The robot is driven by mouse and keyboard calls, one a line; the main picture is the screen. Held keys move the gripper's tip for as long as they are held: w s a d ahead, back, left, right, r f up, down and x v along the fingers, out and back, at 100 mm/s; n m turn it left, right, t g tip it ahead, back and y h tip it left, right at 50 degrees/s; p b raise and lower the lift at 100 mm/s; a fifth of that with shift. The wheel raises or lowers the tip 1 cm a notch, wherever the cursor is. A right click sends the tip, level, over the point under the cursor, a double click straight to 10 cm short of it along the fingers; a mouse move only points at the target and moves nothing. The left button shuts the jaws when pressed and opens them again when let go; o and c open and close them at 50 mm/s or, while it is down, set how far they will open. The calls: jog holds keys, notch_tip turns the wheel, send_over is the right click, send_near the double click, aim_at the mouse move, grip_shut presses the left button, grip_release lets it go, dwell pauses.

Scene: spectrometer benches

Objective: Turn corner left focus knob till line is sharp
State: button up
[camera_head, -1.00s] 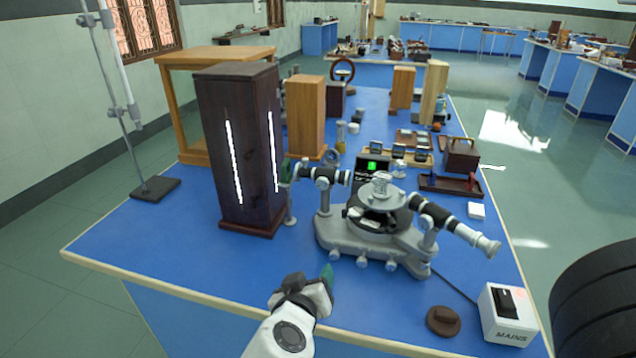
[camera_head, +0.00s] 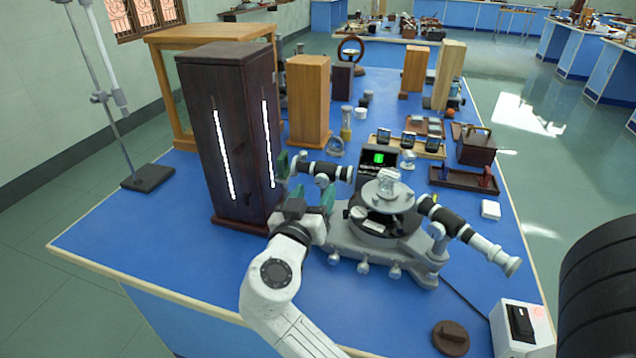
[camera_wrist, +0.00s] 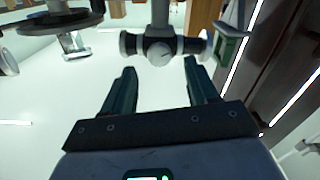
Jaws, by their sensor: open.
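The grey spectrometer (camera_head: 375,235) stands on the blue bench, with its black-and-white collimator tube (camera_head: 325,171) pointing left toward a dark wooden lamp box (camera_head: 228,80). In the wrist view, a round pale focus knob (camera_wrist: 159,52) faces me on the middle of the tube. My gripper (camera_head: 312,194) is in front of the tube, below and left of the round table. Its green fingers are open and empty in the wrist view (camera_wrist: 160,68), with the knob just beyond and between the tips; contact is not visible. A small screen (camera_head: 379,158) behind shows a green patch; line sharpness is too small to read.
The tall lamp box with bright slits stands close left of my gripper. The telescope tube (camera_head: 465,235) sticks out right. A white mains box (camera_head: 521,330) and brown disc (camera_head: 451,338) sit at the front right. The front left bench is clear.

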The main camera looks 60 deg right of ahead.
aim_at(320, 181)
jog(key=shift+w+d, duration=0.15)
jog(key=shift+d, duration=0.7)
jog(key=shift+w+d, duration=0.1)
jog(key=shift+d, duration=0.7)
jog(key=shift+c, duration=0.4)
jog(key=c, duration=1)
